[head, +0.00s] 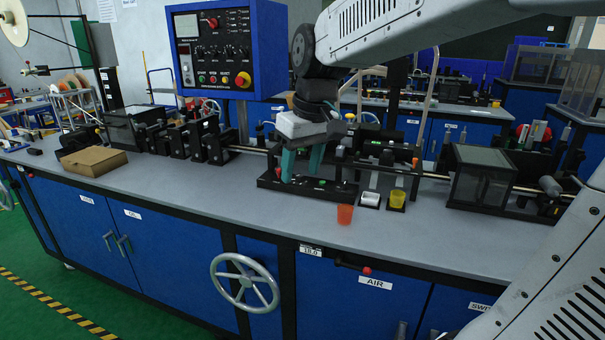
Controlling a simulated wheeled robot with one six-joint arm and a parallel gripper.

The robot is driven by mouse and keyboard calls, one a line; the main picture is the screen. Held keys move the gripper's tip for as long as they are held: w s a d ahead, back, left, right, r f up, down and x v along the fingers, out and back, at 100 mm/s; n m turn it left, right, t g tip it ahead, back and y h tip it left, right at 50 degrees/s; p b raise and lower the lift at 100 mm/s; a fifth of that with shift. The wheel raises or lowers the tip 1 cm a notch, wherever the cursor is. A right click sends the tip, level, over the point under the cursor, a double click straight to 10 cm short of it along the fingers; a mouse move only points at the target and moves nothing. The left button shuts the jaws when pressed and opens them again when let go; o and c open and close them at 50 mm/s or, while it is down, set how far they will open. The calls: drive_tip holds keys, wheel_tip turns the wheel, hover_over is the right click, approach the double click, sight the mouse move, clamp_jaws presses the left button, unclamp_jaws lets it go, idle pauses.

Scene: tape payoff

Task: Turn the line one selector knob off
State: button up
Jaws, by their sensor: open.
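A blue control box (264,45) with a dark front panel hangs above the bench at the upper left. The panel carries a red knob (212,22) near its top, a row of several black knobs (213,52), small coloured buttons and a large red button on a yellow base (242,79). The labels are too small to read, so I cannot tell which knob is line one or how it is set. My gripper (302,170) points down with its teal fingers apart and empty. It is below and to the right of the box, in front of the bench machinery.
A cardboard box (94,161) sits at the left. A handwheel (244,283) projects from the bench front.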

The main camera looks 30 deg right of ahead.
drive_tip(key=w+d+f, duration=0.1)
drive_tip(key=w+d, duration=0.2)
drive_tip(key=w, duration=0.5)
drive_tip(key=w+d+f, duration=0.1)
drive_tip(key=w+d, duration=0.3)
drive_tip(key=w, duration=0.4)
drive_tip(key=n+t, duration=0.2)
approach(300, 175)
drive_tip(key=x, duration=0.7)
drive_tip(key=shift+a+f, duration=0.1)
drive_tip(key=shift+f, duration=0.25)
drive_tip(key=shift+w+f, duration=0.25)
drive_tip(key=shift+f, duration=0.25)
drive_tip(key=c, duration=1)
